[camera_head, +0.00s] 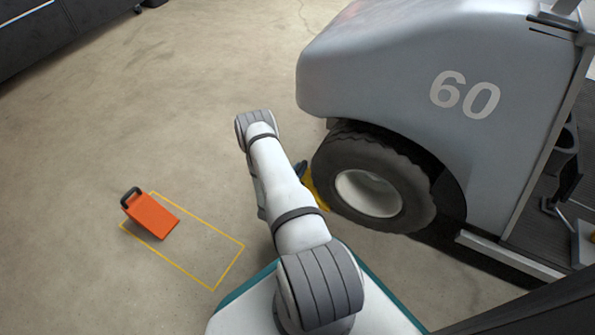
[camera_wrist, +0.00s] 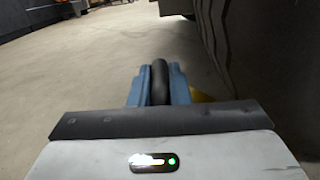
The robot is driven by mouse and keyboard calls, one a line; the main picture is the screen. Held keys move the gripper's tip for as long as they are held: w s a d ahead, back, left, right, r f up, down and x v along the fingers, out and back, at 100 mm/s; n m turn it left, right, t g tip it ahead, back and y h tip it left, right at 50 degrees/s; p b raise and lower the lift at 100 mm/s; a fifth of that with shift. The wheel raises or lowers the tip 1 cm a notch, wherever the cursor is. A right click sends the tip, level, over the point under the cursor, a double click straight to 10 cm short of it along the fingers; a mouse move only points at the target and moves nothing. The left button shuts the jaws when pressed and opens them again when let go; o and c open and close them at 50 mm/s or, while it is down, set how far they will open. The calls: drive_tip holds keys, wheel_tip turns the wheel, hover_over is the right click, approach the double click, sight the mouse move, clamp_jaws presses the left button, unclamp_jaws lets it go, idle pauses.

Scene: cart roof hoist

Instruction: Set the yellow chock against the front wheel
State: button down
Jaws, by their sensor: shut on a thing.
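The yellow chock (camera_head: 317,188) shows in the head view between my arm and the front wheel (camera_head: 374,184), low by the tyre's left side. Most of it is hidden behind my arm. I cannot tell whether it touches the tyre. In the wrist view my gripper (camera_wrist: 160,85) is shut on a dark handle, and a bit of the yellow chock (camera_wrist: 201,95) shows to the right of the fingers. The front wheel's dark tyre (camera_wrist: 270,60) stands close at the right there.
An orange chock (camera_head: 150,217) with a dark handle stands at the upper left of a yellow outlined rectangle (camera_head: 214,290) on the floor. The grey cart (camera_head: 430,90) marked 60 stands over the wheel at the right.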

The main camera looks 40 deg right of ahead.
drive_tip(key=c, duration=1.4)
unclamp_jaws()
drive_tip(key=shift+o, duration=0.2)
drive_tip(key=shift+s+a+r, duration=0.1)
drive_tip(key=shift+s+a, duration=0.05)
drive_tip(key=shift+a, duration=0.25)
drive_tip(key=p+v, duration=0.4)
drive_tip(key=v, duration=0.7)
wheel_tip(320, 180, up, 28)
drive_tip(key=m+g+y, duration=0.3)
drive_tip(key=m+g, duration=0.9)
drive_tip(key=m, duration=0.1)
drive_tip(key=s+a+r+m+t+y, duration=0.3)
drive_tip(key=s+a+r+y, duration=0.3)
drive_tip(key=a+r, duration=0.4)
drive_tip(key=s+a+r+m+t+y, duration=0.3)
drive_tip(key=s+a+r+m+y, duration=0.3)
drive_tip(key=a+r, duration=0.4)
drive_tip(key=s+y, duration=0.1)
drive_tip(key=s, duration=0.1)
drive_tip(key=shift+s+a+y, duration=0.2)
drive_tip(key=shift+s+y, duration=0.1)
drive_tip(key=shift+s, duration=0.1)
